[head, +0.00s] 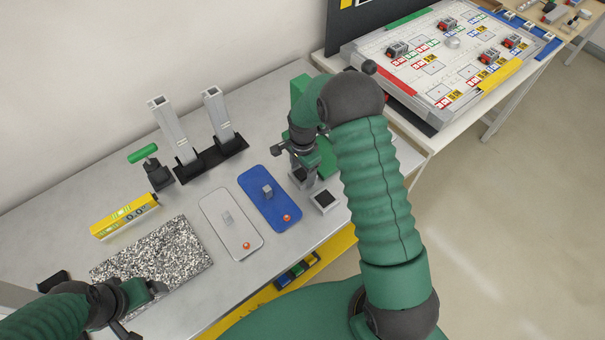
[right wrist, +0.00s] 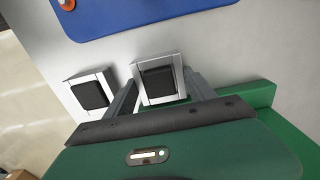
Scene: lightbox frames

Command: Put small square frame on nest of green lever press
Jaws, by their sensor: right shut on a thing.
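My right gripper (head: 302,178) is shut on a small square frame (right wrist: 158,80) with a silver rim and dark centre, one finger at each side. A second similar frame (head: 324,199) lies on the table; it also shows left of my gripper in the right wrist view (right wrist: 89,95). The green lever press (head: 327,158) stands behind my right gripper, partly hidden by my arm. Its nest cannot be made out. Whether the held frame touches anything below is unclear. My left gripper (head: 157,289) is over the front left of the table; its fingers are unclear.
A blue plate (head: 258,212) and a white plate (head: 240,239) lie left of my right gripper. A speckled slab (head: 150,255), a yellow level (head: 124,216), a green-handled clamp (head: 153,165) and two metal posts (head: 173,130) stand farther left. Bare table shows around the plates.

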